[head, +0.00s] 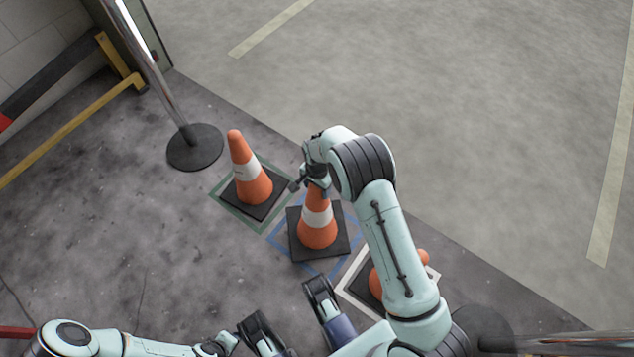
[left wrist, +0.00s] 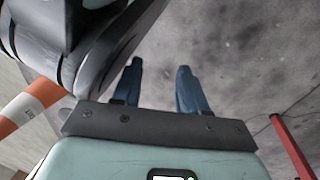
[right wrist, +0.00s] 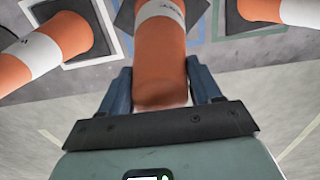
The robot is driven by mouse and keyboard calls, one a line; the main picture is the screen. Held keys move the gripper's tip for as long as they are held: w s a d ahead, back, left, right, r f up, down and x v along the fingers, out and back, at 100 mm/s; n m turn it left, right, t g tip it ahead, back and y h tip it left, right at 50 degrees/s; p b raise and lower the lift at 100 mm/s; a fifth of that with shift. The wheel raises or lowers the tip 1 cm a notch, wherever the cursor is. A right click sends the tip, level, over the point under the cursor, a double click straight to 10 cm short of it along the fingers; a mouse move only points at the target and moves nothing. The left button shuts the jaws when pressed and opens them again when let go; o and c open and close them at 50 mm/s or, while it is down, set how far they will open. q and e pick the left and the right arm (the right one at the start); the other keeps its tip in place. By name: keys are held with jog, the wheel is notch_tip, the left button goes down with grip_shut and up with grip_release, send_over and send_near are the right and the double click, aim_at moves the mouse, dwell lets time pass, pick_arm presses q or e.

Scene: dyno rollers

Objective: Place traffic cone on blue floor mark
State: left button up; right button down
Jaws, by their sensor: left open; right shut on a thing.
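An orange and white traffic cone (head: 317,230) with a black square base stands upright over the blue floor mark (head: 283,232) in the head view. Its base covers part of the mark and sits towards its left side; I cannot tell whether it touches the floor. My right gripper (head: 314,183) is shut on the cone's top. In the right wrist view the cone (right wrist: 160,60) is between the fingers. My left gripper (left wrist: 158,85) is open and empty over bare floor in the left wrist view.
A second cone (head: 249,183) stands on a green mark (head: 222,204) to the left. A third cone (head: 378,285), partly hidden by my right arm, stands on a white mark (head: 342,287). A metal post with a round base (head: 195,150) and a yellow rail (head: 70,127) are at the left.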

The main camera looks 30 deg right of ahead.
pick_arm(q)
jog(key=shift+s+a+f+g+b, duration=0.1)
jog(key=shift+s+f+g+b, duration=0.2)
jog(key=shift+s+f, duration=0.25)
jog(key=shift+s+a+f+g+b, duration=0.1)
jog(key=shift+s+f+g+b, duration=0.2)
jog(key=shift+s, duration=0.45)
pick_arm(e)
jog(key=shift+w+f, duration=0.15)
jog(key=shift+f, duration=1.8)
pick_arm(q)
jog(key=shift+s+f, duration=0.1)
jog(key=shift+f, duration=0.05)
pick_arm(e)
jog(key=shift+f, duration=0.15)
jog(key=shift+c, duration=1)
grip_release()
jog(key=shift+s, duration=0.2)
jog(key=shift+f, duration=0.1)
pick_arm(q)
jog(key=w+d+r+t+p, duration=0.1)
jog(key=w+r+t+p, duration=0.1)
jog(key=w+r, duration=0.4)
jog(key=shift+w+t+p, duration=0.4)
jog(key=shift+w+p, duration=0.15)
jog(key=shift+p, duration=0.2)
pick_arm(e)
notch_tip(320, 180, up, 12)
jog(key=shift+r, duration=0.15)
